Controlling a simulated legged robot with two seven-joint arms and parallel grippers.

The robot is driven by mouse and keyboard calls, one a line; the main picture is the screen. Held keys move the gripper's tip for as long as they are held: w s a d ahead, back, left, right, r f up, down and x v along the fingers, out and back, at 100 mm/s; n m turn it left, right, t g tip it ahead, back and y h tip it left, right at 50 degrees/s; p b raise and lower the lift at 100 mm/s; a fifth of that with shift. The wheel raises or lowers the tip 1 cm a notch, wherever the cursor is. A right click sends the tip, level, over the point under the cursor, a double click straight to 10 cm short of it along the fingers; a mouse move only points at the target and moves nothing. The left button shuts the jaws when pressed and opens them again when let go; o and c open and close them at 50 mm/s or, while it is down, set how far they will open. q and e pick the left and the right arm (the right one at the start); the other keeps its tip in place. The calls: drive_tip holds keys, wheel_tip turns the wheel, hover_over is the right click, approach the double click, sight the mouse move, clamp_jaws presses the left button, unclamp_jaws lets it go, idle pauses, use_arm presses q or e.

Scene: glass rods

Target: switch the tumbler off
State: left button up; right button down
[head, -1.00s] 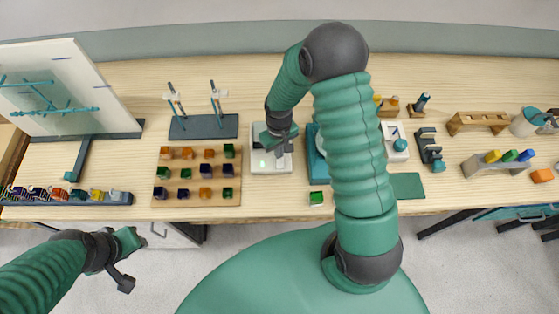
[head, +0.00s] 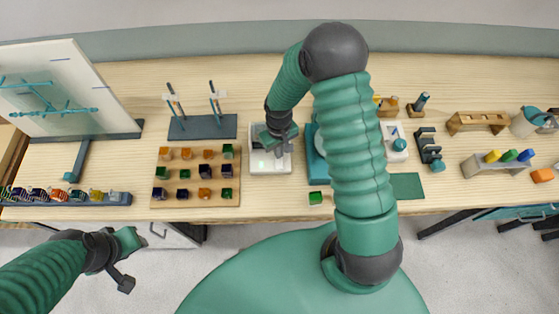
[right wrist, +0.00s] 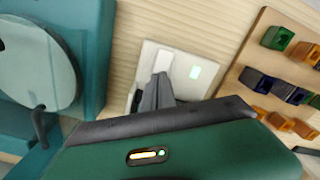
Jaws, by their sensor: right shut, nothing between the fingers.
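The tumbler is a switch on a white panel (head: 258,141), which stands on the table near the middle. In the right wrist view the panel (right wrist: 204,56) has a pale raised rocker (right wrist: 163,60) and a lit pale-green lamp (right wrist: 195,72) beside it. The lamp also shows lit in the head view. My right gripper (head: 284,151) is shut and empty over the panel. Its fingertips (right wrist: 160,78) overlap the near end of the rocker; I cannot tell whether they touch it. My left gripper (head: 134,262) hangs in front of the table, apart from everything; its fingers are unclear.
A board of coloured cubes (head: 168,200) lies left of the panel, and a dark rod stand (head: 203,128) is behind it. A teal device (right wrist: 92,55) with a round pale plate stands close on the panel's other side. A green cube (head: 315,197) lies near the front edge.

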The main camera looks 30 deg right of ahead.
drive_tip(key=shift+f+b, duration=0.6)
drive_tip(key=shift+f, duration=0.25)
idle(0.4)
drive_tip(key=shift+r, duration=0.1)
wheel_tip(320, 180, up, 7)
drive_tip(key=p, duration=0.6)
idle(0.3)
